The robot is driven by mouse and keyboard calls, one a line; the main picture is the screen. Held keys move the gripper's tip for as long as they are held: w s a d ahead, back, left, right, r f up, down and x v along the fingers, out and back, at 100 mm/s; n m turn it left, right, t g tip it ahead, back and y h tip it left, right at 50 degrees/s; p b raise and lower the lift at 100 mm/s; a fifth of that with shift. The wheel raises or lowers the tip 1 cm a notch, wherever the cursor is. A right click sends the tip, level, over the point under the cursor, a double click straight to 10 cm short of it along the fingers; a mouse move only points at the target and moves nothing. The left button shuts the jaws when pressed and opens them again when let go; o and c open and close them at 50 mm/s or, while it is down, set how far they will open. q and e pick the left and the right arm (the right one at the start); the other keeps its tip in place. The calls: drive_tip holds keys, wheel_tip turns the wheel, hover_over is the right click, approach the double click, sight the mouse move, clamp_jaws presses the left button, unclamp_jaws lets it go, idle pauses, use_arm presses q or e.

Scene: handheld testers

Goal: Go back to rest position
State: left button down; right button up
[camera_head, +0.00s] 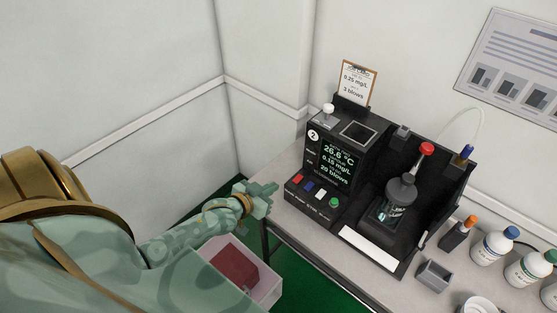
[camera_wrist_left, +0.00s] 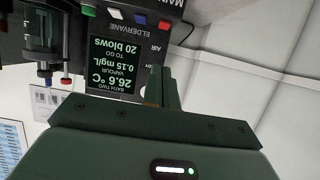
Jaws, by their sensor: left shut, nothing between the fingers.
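My left gripper (camera_head: 264,192) is shut and empty. It is in the air just left of the black tester (camera_head: 320,195), near its front left corner. In the left wrist view my closed fingers (camera_wrist_left: 158,86) point at the tester, which appears upside down with its lit display (camera_wrist_left: 117,65). The display in the head view (camera_head: 338,163) reads 26.6 °C, 0.15 mg/L and 20 blows. I cannot tell whether the fingers touch the tester. My right gripper is not in view.
White bottles (camera_head: 492,248) and a small grey block (camera_head: 434,275) are at the right. An open bin (camera_head: 268,288) with something red inside is below my left forearm. Walls close off the back left.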

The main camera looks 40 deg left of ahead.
use_arm(q)
drive_tip(key=shift+s, duration=0.2)
idle(0.5)
drive_tip(key=s+a+f+m+g+y+b, duration=0.1)
drive_tip(key=s+f+g, duration=0.2)
drive_tip(key=s+f, duration=0.65)
drive_tip(key=s+a+f+m+g+y+b, duration=0.1)
drive_tip(key=s+f+g, duration=0.35)
drive_tip(key=f, duration=0.85)
drive_tip(key=s+d+f+g+b, duration=0.1)
drive_tip(key=s+d+f, duration=0.2)
drive_tip(key=s, duration=0.6)
drive_tip(key=s+d+f+g+b, duration=0.2)
drive_tip(key=s+d+f, duration=0.2)
drive_tip(key=s+f, duration=0.3)
drive_tip(key=s+d+f+m+g+h+b, duration=0.1)
drive_tip(key=s+d+f, duration=0.3)
drive_tip(key=s, duration=0.7)
drive_tip(key=shift+s+f+g, duration=0.15)
drive_tip(key=shift+f+g, duration=0.25)
drive_tip(key=shift+g, duration=0.35)
